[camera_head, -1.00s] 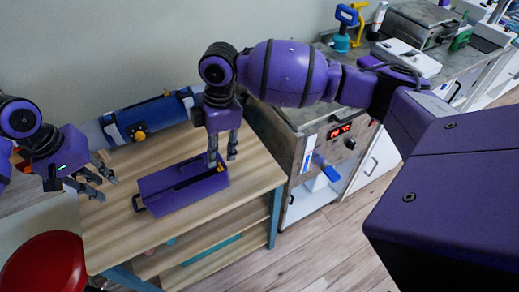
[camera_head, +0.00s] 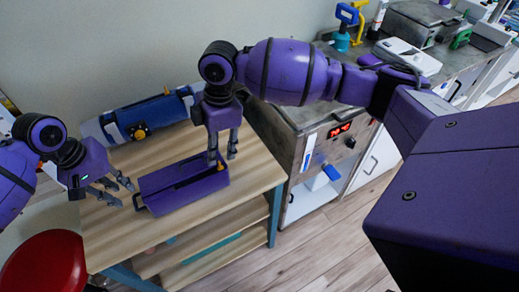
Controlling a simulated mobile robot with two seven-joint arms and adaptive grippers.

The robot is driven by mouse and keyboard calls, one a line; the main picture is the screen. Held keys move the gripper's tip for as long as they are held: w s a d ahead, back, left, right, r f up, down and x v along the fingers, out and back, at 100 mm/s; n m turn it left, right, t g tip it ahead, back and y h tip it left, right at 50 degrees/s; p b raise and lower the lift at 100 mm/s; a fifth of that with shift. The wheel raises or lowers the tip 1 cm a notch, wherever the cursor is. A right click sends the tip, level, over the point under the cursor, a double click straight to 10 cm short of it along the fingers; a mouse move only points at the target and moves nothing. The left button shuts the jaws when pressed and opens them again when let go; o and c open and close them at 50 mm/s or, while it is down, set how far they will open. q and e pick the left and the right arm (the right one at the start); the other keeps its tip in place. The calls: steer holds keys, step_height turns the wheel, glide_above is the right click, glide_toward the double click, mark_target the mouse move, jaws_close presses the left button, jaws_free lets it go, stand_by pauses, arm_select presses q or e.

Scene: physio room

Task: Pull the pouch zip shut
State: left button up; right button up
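The purple pouch (camera_head: 187,197) lies on the wooden table, long side running from lower left to upper right. A dark slit runs along its top, and a small yellow zip pull (camera_head: 221,167) shows at its right end. A dark loop (camera_head: 138,203) sticks out at its left end. My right gripper (camera_head: 222,157) points down over the pouch's right end, its fingers apart on either side of the pull's place; contact is unclear. My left gripper (camera_head: 122,192) is open and empty, its fingers just left of the loop, apparently not touching it.
A blue and grey roll (camera_head: 150,115) lies behind the pouch at the table's back. A red round stool (camera_head: 45,262) stands at the lower left. A metal-topped cabinet (camera_head: 318,130) with a red display stands to the right. The table's front left (camera_head: 110,240) is bare.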

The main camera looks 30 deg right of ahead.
mark_target(220, 162)
steer(key=shift+f, duration=2.4)
steer(key=shift+w, duration=0.1)
jaws_close()
arm_select(q)
steer(key=shift+a+x, duration=0.25)
steer(key=shift+x, duration=0.95)
steer(key=shift+a+x, duration=0.25)
steer(key=shift+x, duration=1)
steer(key=shift+a+x, duration=0.25)
steer(key=shift+x, duration=0.95)
arm_select(e)
steer(key=shift+f, duration=0.1)
arm_select(q)
steer(key=shift+f, duration=0.2)
